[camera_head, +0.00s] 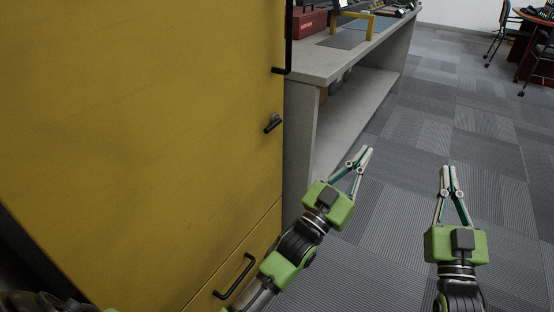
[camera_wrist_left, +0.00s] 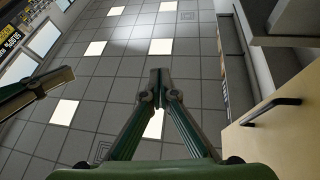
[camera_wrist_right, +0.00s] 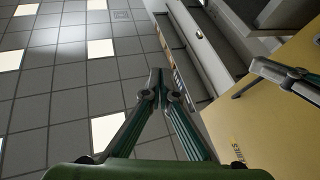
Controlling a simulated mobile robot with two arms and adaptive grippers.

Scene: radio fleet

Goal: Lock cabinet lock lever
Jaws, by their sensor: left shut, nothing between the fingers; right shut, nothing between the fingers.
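The yellow cabinet (camera_head: 140,120) fills the left of the head view. Its small black lock lever (camera_head: 273,123) sits near the door's right edge, tilted up toward the right. My left gripper (camera_head: 365,155) is shut and empty, to the right of and below the lever in the picture, not touching it. My right gripper (camera_head: 448,172) is shut and empty, further right over the floor. The left wrist view shows the cabinet (camera_wrist_left: 280,140) at right with a black handle (camera_wrist_left: 270,108). The right wrist view shows my left gripper (camera_wrist_right: 270,72) in front of the cabinet (camera_wrist_right: 225,125).
A long black door handle (camera_head: 289,40) is above the lever, and a drawer handle (camera_head: 235,277) is below. A grey shelf bench (camera_head: 330,65) with a red box (camera_head: 309,23) stands beside the cabinet. Carpet floor (camera_head: 480,130) is clear at right; a desk (camera_head: 535,50) is far off.

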